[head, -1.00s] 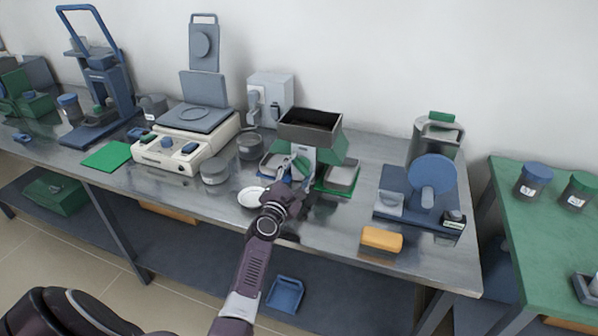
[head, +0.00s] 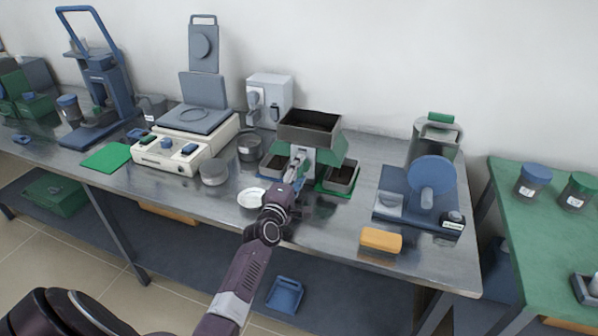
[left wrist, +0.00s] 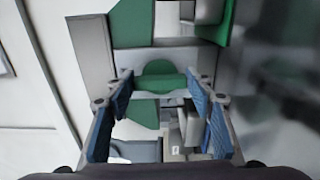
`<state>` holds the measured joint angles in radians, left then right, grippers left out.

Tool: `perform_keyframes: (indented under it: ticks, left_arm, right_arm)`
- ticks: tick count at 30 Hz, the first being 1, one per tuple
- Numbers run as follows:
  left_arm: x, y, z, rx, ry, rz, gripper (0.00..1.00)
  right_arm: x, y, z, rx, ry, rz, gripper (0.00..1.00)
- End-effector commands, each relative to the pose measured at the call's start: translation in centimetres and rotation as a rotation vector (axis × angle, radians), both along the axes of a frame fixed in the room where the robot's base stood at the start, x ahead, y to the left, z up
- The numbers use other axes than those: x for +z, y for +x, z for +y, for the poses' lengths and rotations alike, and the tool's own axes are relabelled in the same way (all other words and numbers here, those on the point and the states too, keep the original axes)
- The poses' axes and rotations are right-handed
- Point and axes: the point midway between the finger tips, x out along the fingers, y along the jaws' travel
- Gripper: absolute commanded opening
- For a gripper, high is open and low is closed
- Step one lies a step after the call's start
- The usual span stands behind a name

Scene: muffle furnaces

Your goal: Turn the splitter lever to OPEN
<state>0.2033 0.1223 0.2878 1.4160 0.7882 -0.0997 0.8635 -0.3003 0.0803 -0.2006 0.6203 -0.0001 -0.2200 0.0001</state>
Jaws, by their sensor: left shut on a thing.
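The splitter stands mid-bench, with a dark hopper (head: 310,126) on top, green sloped sides and a pale front. A tray sits on each side below it, the left tray (head: 272,172) and the right tray (head: 341,177), both dark inside. My left gripper (head: 297,168) is at the splitter's front and hides the lever in the head view. In the left wrist view the green lever handle (left wrist: 160,82) lies between the blue-padded fingers of the left gripper (left wrist: 160,86), which is shut on it. I cannot read any OPEN marking. My right gripper is out of view.
A white dish (head: 251,197) and a grey jar (head: 214,172) stand left of my left arm. A yellow block (head: 381,240) and a blue device (head: 414,194) stand to the right. A balance-like instrument (head: 186,150) is further left.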

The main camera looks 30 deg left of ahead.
Motion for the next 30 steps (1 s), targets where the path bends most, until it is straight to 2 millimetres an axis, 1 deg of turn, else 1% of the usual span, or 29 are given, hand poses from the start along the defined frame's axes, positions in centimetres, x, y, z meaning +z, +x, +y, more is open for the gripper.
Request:
perform_keyframes:
  ticks: [6, 18, 19, 21, 23, 30]
  left_arm:
    - [-0.13, 0.0, -0.08, -0.002, 0.032, 0.011, 0.25]
    - [-0.17, -0.01, -0.09, -0.002, 0.038, 0.012, 0.25]
    - [-0.18, -0.01, -0.09, -0.002, 0.038, 0.012, 0.52]
    - [-0.16, -0.01, -0.08, -0.002, 0.038, 0.012, 0.6]
    - [-0.14, 0.0, -0.07, -0.001, 0.037, 0.011, 0.67]
    - [-0.08, 0.0, -0.03, -0.001, 0.036, 0.01, 0.67]
  right_arm:
    - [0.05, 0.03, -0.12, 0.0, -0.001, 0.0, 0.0]
    - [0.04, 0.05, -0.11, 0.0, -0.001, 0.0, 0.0]
    - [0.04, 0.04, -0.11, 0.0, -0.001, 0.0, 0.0]
    - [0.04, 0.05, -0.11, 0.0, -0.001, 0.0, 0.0]
    - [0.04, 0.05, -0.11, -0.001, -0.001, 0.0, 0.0]
    - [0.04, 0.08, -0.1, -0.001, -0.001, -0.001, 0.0]
